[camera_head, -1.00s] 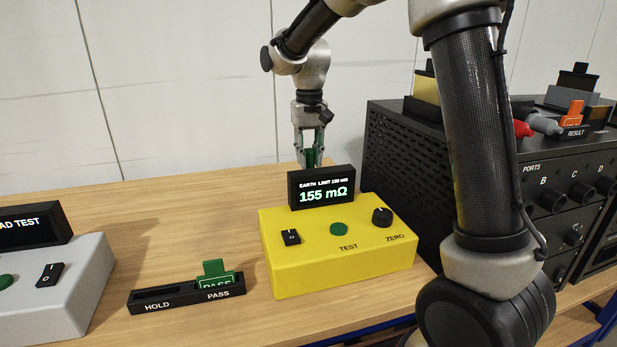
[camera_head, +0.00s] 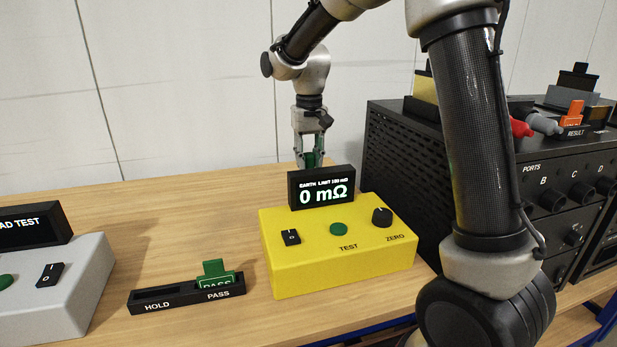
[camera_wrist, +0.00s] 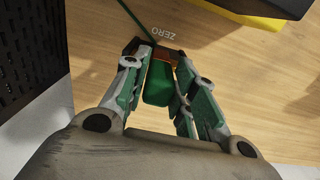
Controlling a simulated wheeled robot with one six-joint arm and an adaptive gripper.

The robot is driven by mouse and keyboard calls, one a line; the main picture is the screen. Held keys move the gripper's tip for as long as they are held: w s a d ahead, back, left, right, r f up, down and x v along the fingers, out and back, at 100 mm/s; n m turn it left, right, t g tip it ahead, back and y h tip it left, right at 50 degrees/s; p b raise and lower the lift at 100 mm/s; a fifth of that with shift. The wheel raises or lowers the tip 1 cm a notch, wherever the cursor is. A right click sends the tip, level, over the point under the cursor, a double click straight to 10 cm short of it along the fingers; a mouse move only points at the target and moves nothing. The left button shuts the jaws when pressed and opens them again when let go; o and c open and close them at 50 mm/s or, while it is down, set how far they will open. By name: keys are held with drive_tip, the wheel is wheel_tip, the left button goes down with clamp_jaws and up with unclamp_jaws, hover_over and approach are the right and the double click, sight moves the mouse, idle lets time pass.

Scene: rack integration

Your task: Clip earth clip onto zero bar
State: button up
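My gripper (camera_head: 311,160) points down behind the display of the yellow earth tester (camera_head: 338,262). In the wrist view, my gripper's fingers (camera_wrist: 160,58) are on both sides of the green earth clip (camera_wrist: 158,84) and look shut on it. The zero bar (camera_wrist: 168,54) is copper-brown and lies at the clip's far end, beside the ZERO label on the table. The clip appears to meet the bar; its jaws are partly hidden by the fingers. A green lead runs from there to the top edge. The tester's display (camera_head: 321,190) reads 0 mΩ.
A black perforated rack unit (camera_head: 400,160) stands close to the right of my gripper. A HOLD/PASS holder (camera_head: 160,301) with a green PASS tag (camera_head: 213,270) lies at front left, beside a grey tester (camera_head: 75,290). The table behind and left of the yellow tester is clear.

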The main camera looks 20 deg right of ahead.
drive_tip(key=o, duration=0.3)
drive_tip(key=shift+r, duration=0.1)
wheel_tip(320, 180, up, 11)
drive_tip(key=s+d+f+t, duration=0.1)
drive_tip(key=s+d, duration=0.4)
drive_tip(key=s, duration=0.5)
drive_tip(key=s+d+f+t, duration=0.2)
drive_tip(key=s+d, duration=0.3)
drive_tip(key=s, duration=0.4)
drive_tip(key=s+d+f+t, duration=0.1)
drive_tip(key=s+d, duration=0.4)
drive_tip(key=s, duration=0.5)
drive_tip(key=shift+s+f, duration=0.3)
drive_tip(key=shift+f, duration=0.1)
